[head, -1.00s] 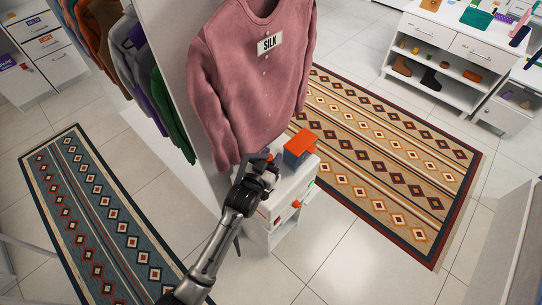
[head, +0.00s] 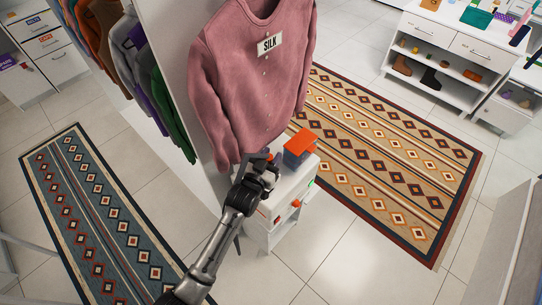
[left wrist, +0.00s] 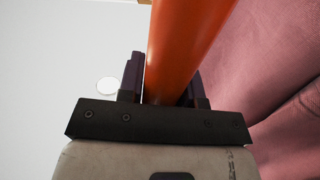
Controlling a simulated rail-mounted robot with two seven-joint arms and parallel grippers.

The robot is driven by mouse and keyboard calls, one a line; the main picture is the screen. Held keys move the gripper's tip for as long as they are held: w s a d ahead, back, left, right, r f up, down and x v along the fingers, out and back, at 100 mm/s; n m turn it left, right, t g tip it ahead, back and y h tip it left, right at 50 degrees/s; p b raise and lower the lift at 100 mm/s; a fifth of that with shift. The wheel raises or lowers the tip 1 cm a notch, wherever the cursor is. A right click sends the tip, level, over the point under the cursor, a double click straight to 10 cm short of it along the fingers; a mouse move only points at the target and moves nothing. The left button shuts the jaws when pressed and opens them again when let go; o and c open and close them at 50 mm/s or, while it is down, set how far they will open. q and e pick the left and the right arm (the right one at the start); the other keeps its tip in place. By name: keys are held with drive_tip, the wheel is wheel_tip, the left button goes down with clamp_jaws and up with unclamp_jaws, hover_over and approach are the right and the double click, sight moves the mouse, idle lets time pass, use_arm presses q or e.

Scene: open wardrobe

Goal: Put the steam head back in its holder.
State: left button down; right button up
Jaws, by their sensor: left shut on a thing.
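My left gripper (head: 268,168) is over the near-left part of a white unit's top, beside the pink shirt's hem. In the left wrist view its two dark fingers (left wrist: 165,88) are shut on an orange, rounded bar (left wrist: 182,45), which I take to be the steam head's handle. The bar runs up out of that picture. In the head view the gripper mostly hides it. A blue-grey block with an orange top (head: 299,144) stands just right of the gripper on the unit. I cannot tell whether it is the holder or touches the held part. My right gripper is not in view.
The pink shirt (head: 255,75) with a SILK tag hangs close behind the gripper, by the white wardrobe panel (head: 170,60). The white unit (head: 283,215) has red and green parts on its front. Patterned rugs (head: 400,150) lie on the tiled floor, with free floor at the front.

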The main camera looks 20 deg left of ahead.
use_arm(q)
drive_tip(key=shift+r+p, duration=0.15)
drive_tip(key=shift+p, duration=0.15)
idle(0.4)
drive_tip(key=shift+p, duration=0.3)
idle(0.3)
drive_tip(key=shift+f+b, duration=0.35)
drive_tip(key=shift+f, duration=0.2)
idle(0.3)
drive_tip(key=shift+f+b, duration=0.35)
drive_tip(key=shift+f, duration=0.25)
drive_tip(key=c, duration=0.7)
unclamp_jaws()
drive_tip(key=shift+f, duration=0.1)
drive_tip(key=shift+s, duration=0.1)
